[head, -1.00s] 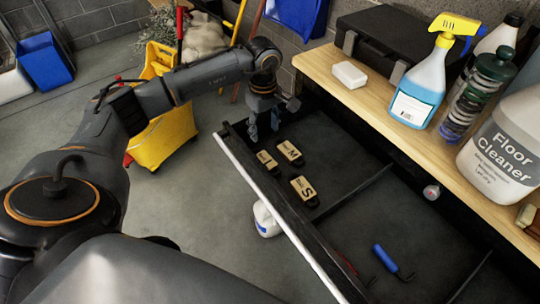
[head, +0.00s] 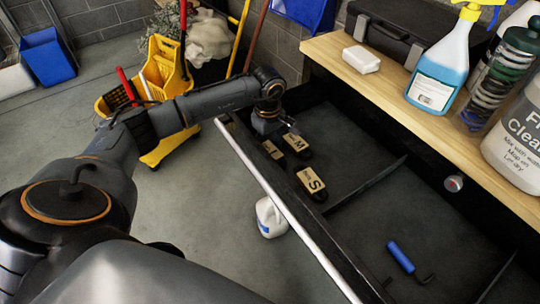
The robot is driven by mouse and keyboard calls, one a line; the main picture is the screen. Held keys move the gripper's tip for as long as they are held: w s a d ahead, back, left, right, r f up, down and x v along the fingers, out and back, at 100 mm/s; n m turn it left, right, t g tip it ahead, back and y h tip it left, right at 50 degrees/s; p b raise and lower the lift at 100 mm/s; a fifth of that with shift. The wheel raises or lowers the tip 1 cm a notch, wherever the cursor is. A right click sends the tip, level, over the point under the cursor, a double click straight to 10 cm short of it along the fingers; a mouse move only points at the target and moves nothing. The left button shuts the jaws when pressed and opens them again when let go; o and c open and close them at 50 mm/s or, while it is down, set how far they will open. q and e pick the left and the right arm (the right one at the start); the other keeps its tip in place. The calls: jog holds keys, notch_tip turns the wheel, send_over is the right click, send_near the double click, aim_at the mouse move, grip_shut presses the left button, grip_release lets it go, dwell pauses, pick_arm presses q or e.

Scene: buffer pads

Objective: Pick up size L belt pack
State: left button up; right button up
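Three small packs with tan labels and dark edges lie in the left compartment of the open black drawer (head: 352,160). One pack (head: 273,150) is nearest the drawer's left corner and partly covered by my arm; its letter is hard to read now but looked like L earlier. The M pack (head: 297,143) is just right of it, and the S pack (head: 312,183) is nearer the front. My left gripper (head: 266,134) points down into the drawer corner, right at the L pack. Its fingertips are mostly hidden, so its opening and any contact are unclear. My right gripper is out of view.
A divider (head: 368,183) separates the packs from a compartment with a blue-handled tool (head: 400,257). The wooden bench top (head: 385,95) overhangs the drawer's back, holding a spray bottle (head: 443,65) and a white block (head: 361,59). A yellow mop bucket (head: 165,80) stands behind my arm.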

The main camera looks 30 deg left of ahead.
pick_arm(q)
jog(key=shift+r, duration=0.1)
jog(key=c, duration=0.9)
